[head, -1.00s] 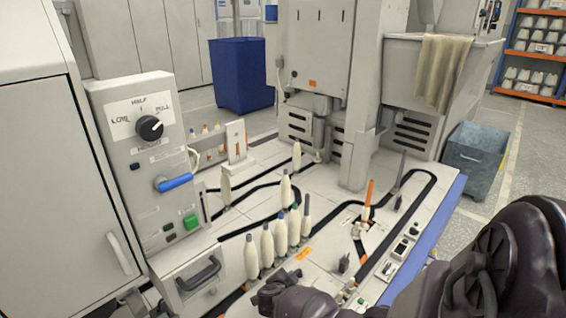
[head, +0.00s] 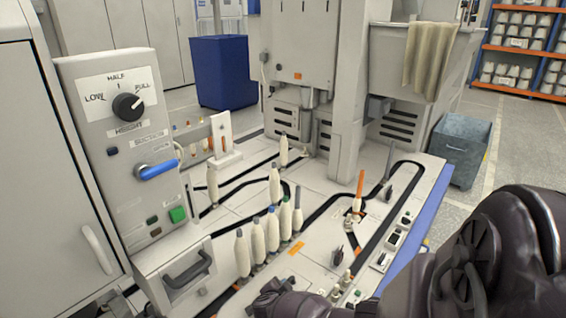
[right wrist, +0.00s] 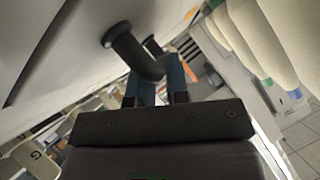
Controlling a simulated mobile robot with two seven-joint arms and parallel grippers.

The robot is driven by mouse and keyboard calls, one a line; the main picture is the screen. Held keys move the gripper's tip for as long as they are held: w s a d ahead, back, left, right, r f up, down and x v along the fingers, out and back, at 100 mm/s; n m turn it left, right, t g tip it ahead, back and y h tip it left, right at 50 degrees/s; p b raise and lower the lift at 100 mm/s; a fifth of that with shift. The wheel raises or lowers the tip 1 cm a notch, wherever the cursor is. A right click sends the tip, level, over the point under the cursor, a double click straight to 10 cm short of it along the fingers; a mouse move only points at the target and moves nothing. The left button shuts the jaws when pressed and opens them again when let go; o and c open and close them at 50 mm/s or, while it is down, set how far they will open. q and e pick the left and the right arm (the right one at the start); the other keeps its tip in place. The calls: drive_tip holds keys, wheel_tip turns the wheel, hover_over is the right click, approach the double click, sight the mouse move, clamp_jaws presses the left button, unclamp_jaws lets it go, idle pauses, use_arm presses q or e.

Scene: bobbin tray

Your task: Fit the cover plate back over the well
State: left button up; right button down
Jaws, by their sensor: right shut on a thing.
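In the right wrist view my right gripper (right wrist: 160,88) is shut on a dark curved handle (right wrist: 128,45). The handle stands out from a pale flat panel (right wrist: 60,35), which fills the upper left; I cannot tell for certain that this is the cover plate. In the head view my dark right arm (head: 490,255) comes in from the right along the bottom edge, and its gripper is not clearly seen there. The well is not clearly visible in either view. My left gripper is in neither view.
Several cream bobbins (head: 258,240) stand upright on the pale deck (head: 320,220) near my arm. An orange stick (head: 360,190) stands right of centre.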

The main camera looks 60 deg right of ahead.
drive_tip(key=shift+f, duration=0.2)
drive_tip(key=c, duration=1.1)
unclamp_jaws()
drive_tip(key=shift+a+r, duration=0.25)
drive_tip(key=shift+r, duration=0.2)
use_arm(q)
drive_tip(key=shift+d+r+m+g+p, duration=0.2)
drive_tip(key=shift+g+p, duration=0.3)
drive_tip(key=shift+p, duration=0.85)
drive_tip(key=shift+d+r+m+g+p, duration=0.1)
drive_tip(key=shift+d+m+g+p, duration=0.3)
drive_tip(key=shift+p, duration=0.9)
use_arm(e)
drive_tip(key=v, duration=1.1)
drive_tip(key=shift+a, duration=0.25)
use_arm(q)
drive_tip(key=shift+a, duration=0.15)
use_arm(e)
drive_tip(key=shift+s, duration=0.1)
